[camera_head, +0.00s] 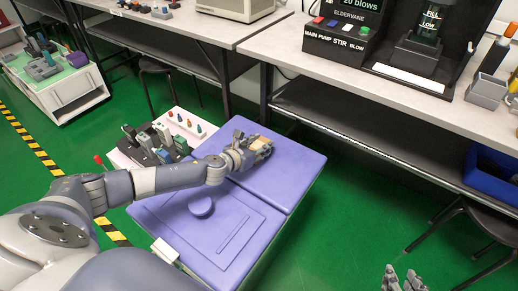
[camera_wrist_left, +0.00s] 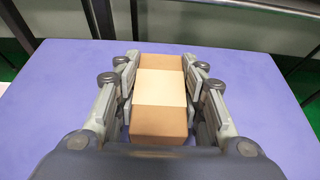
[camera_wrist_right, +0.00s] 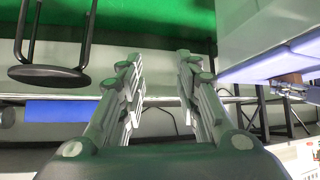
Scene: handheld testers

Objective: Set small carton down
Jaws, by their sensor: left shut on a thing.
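The small carton (camera_wrist_left: 160,122) is a brown box with a pale band across its middle. In the left wrist view it sits between the fingers of my left gripper (camera_wrist_left: 162,85), which is shut on it from both sides. In the head view my left gripper (camera_head: 258,146) is over the far part of the purple top (camera_head: 285,165), with the carton (camera_head: 262,142) partly hidden by the fingers. I cannot tell whether the carton touches the purple surface. My right gripper (camera_head: 402,283) is at the bottom right of the head view. In the right wrist view its fingers (camera_wrist_right: 160,75) are apart and empty.
A tray of grey handheld testers (camera_head: 155,142) stands left of the purple top, behind my left arm. A white bench (camera_head: 300,50) with a button panel (camera_head: 335,35) runs along the back. A stool (camera_head: 465,215) and blue bin (camera_head: 492,175) are at right. The purple top is mostly clear.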

